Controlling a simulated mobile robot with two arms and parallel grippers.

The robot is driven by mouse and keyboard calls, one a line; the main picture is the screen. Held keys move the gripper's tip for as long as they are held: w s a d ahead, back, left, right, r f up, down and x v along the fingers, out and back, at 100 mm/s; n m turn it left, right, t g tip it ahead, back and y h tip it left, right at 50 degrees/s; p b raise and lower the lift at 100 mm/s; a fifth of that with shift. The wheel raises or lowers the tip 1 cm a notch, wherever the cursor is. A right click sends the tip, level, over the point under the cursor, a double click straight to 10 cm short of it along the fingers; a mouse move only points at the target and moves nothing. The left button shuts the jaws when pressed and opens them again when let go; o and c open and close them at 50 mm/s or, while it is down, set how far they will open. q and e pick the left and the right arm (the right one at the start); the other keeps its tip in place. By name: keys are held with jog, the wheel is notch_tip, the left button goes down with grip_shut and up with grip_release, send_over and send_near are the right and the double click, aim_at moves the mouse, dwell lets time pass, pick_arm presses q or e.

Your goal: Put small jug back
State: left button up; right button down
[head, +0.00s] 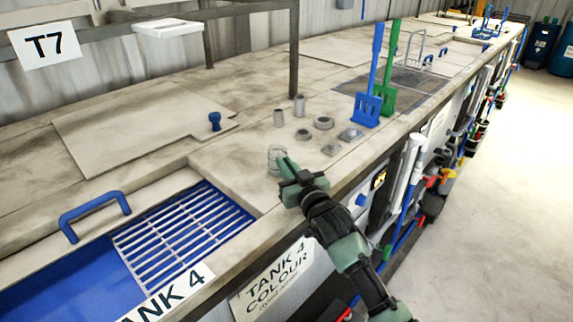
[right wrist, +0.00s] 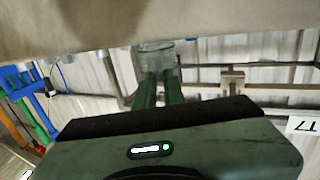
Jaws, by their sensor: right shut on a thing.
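The small jug (head: 274,157) is clear and shows only in part, at the tip of my right gripper (head: 287,170) in the head view. My right gripper is shut on it, above the bench near its front edge. In the right wrist view the jug (right wrist: 155,57) sits between the ends of the two green fingers (right wrist: 160,88). I cannot tell whether it touches the bench top. My left gripper is not in view.
Small grey cylinders (head: 299,105), rings (head: 323,122) and square pieces (head: 350,134) stand behind the jug. Blue (head: 367,108) and green (head: 389,100) paddles stand farther right. An open blue tank with a slatted rack (head: 180,235) lies at left. Bare bench (head: 235,150) lies left of the jug.

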jog(key=c, duration=1.9)
grip_release()
jog(key=shift+f, duration=0.15)
jog(key=o, duration=0.4)
jog(key=b+v, duration=0.2)
jog(key=v, duration=1)
jog(key=shift+r, duration=0.2)
